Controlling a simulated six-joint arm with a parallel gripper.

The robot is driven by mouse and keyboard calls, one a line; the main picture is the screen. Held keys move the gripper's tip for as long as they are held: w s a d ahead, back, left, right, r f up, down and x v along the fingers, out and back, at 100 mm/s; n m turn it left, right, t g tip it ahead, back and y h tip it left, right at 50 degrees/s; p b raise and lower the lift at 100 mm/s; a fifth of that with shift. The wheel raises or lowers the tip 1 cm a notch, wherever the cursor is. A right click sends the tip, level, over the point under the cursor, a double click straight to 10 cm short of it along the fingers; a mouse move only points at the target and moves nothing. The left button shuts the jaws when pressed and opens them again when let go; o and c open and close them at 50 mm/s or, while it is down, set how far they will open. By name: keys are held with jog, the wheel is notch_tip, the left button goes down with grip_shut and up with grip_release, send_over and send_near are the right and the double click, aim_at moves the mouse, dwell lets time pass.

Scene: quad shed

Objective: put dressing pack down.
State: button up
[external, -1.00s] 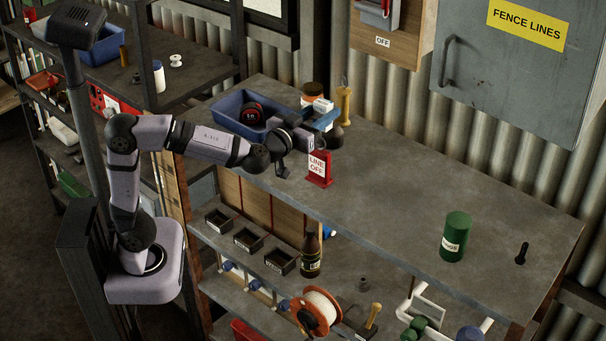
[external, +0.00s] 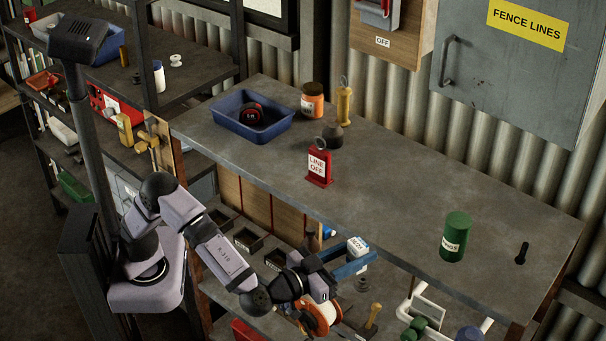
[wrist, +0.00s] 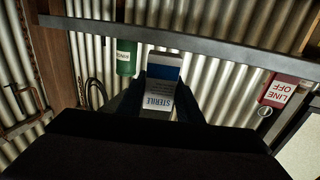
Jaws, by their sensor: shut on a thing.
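The dressing pack (external: 357,246) is a small white and blue block. My gripper (external: 338,267) is shut on it and holds it in the air at the bench's front side, below the worktop's front edge, over the lower shelf (external: 252,322) as the external view sees it. In the wrist view the pack (wrist: 161,88) sits between my dark fingers, its "STERILE" label facing the camera. I cannot tell how far the pack is from the shelf.
The worktop (external: 420,180) has wide clear room. On it stand a blue tray (external: 225,112), an orange jar (external: 312,100), a red "LINE OFF" tag (external: 319,167) and a green canister (external: 455,238). An orange reel (external: 316,318) and small dark bins (external: 247,240) are below.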

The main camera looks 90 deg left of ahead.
jog(key=s+a+f+p, duration=0.2)
jog(key=s+a+f, duration=0.1)
jog(key=f, duration=0.3)
jog(key=s+a+f+p, duration=0.3)
jog(key=s+a+f, duration=0.1)
jog(key=f, duration=0.3)
jog(key=s+a+f+p, duration=0.3)
jog(key=a+f, duration=0.1)
jog(key=f, duration=0.3)
jog(key=shift+s+a, duration=0.15)
jog(key=shift+a, duration=0.15)
jog(key=s+a+f+p, duration=0.2)
jog(key=s+a+p, duration=0.1)
jog(key=s+a, duration=0.3)
jog(key=shift+s+a+f, duration=0.25)
jog(key=shift+s+a, duration=0.1)
jog(key=shift+s, duration=0.25)
